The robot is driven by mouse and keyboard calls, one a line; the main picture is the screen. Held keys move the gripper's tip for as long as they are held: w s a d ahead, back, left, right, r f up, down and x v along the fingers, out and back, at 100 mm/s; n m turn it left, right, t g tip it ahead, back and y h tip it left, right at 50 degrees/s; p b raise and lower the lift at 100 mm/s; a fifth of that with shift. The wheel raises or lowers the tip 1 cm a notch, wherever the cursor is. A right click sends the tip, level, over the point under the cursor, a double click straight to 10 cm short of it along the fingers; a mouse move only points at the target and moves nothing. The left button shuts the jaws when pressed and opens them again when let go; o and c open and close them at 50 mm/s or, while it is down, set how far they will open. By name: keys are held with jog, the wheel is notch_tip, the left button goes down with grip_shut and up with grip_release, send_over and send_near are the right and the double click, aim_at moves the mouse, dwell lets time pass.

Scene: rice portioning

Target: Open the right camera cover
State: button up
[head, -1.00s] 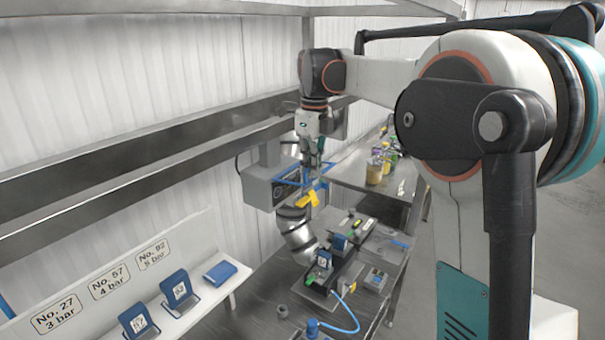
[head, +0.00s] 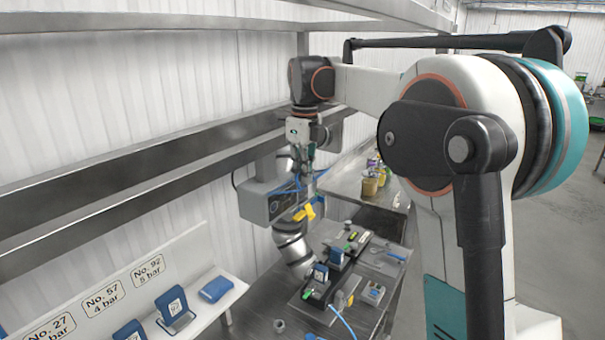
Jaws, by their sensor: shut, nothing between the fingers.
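My gripper (head: 309,190) hangs pointing down at the end of my arm, in front of a grey box on the wall (head: 262,201). Its fingers are small in the view and look shut and empty. A yellow handle-like part (head: 305,212) is just below the fingertips; I cannot tell whether they touch. I cannot clearly make out the right camera cover. A dark fixture (head: 313,291) with a blue part (head: 320,272) stands on the metal bench (head: 262,311) below the gripper.
Several jars (head: 370,183) stand on a farther table. A white shelf (head: 207,319) at the lower left holds blue items under pressure labels. Metal rails (head: 130,165) run along the wall. Open floor lies at the right.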

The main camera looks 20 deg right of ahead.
jog(key=o, duration=1.3)
